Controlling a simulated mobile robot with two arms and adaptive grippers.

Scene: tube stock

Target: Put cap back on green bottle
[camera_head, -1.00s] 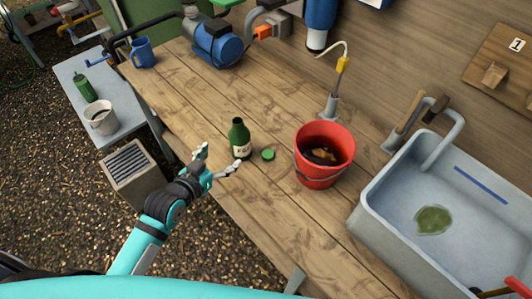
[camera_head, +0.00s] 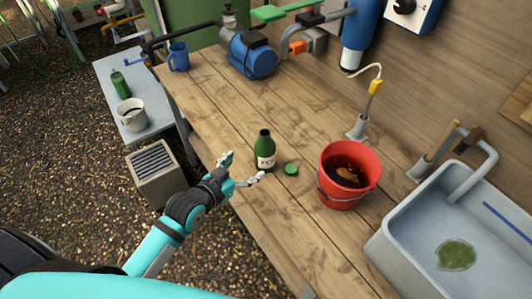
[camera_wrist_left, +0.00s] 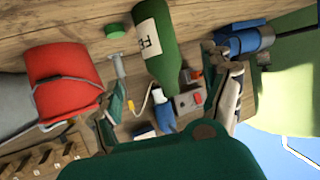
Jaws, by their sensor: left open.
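The green bottle (camera_head: 265,150) with a cream label stands upright and uncapped on the wooden workbench. The green cap (camera_head: 291,169) lies on the bench just to its right, apart from it. My left gripper (camera_head: 242,169) is open and empty, in front of the bottle near the bench's front edge. In the left wrist view the bottle (camera_wrist_left: 158,45) shows between the spread fingers (camera_wrist_left: 172,105), beyond them, and the cap (camera_wrist_left: 115,31) shows beside it. My right gripper is in neither view.
A red bucket (camera_head: 348,175) with dark contents stands right of the cap. A grey sink (camera_head: 400,232) is farther right. A blue pump (camera_head: 252,55) and blue mug (camera_head: 179,56) stand at the back left. The bench between mug and bottle is clear.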

